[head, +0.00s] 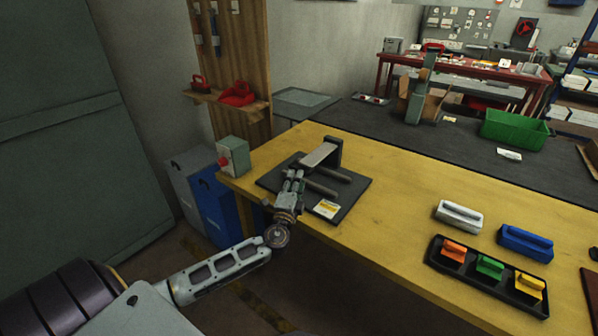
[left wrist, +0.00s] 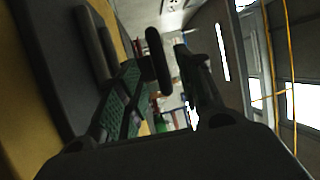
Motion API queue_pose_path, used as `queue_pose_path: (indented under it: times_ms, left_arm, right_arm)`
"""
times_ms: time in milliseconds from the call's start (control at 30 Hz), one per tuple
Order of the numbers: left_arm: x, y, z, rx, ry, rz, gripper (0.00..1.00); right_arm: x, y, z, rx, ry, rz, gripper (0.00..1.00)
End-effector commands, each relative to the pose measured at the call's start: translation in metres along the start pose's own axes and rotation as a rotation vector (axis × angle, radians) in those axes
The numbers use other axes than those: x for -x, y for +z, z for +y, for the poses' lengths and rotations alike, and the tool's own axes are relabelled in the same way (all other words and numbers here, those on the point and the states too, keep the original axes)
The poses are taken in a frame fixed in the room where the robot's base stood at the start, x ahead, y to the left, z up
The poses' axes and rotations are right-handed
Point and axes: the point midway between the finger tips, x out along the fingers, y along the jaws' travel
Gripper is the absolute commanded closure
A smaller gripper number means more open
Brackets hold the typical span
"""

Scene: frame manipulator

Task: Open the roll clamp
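The roll clamp (head: 320,154) stands on a dark base plate (head: 350,197) at the near left corner of the yellow table. It has a grey block with a dark upright end, and bars reach out below it. My left gripper (head: 293,178) is at its left side, beside the bar ends. In the left wrist view, a dark rounded bar (left wrist: 157,60) stands between the two fingers of the left gripper (left wrist: 162,75). The fingers are apart, and I cannot tell whether either touches the bar. My right gripper is not in view.
A grey box with a red button (head: 233,156) stands at the table's left corner. A black tray (head: 437,262) with coloured blocks lies at the right, near a white piece (head: 459,217) and a blue piece (head: 525,242). The middle of the yellow table (head: 400,190) is clear.

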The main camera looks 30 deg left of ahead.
Motion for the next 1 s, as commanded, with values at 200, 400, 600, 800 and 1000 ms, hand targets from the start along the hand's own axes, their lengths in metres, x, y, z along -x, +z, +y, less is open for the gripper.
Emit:
queue_pose_path:
  times_ms: [200,400,600,800,1000]
  left_arm:
    - [-0.018,0.0,-0.001,-0.001,-0.002,-0.001,0.63]
    - [-0.034,0.0,-0.001,0.0,-0.001,0.0,0.63]
    - [-0.045,0.0,-0.001,0.001,-0.001,-0.001,0.63]
    - [-0.049,0.0,0.0,0.0,0.0,-0.001,0.63]
    - [-0.049,0.0,0.0,0.0,0.0,0.0,0.63]
  right_arm:
    - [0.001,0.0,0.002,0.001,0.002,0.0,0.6]
    - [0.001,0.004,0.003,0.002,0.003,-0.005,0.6]
    - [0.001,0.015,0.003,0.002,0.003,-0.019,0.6]
    - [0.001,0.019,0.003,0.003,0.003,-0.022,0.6]
    - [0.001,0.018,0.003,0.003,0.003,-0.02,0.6]
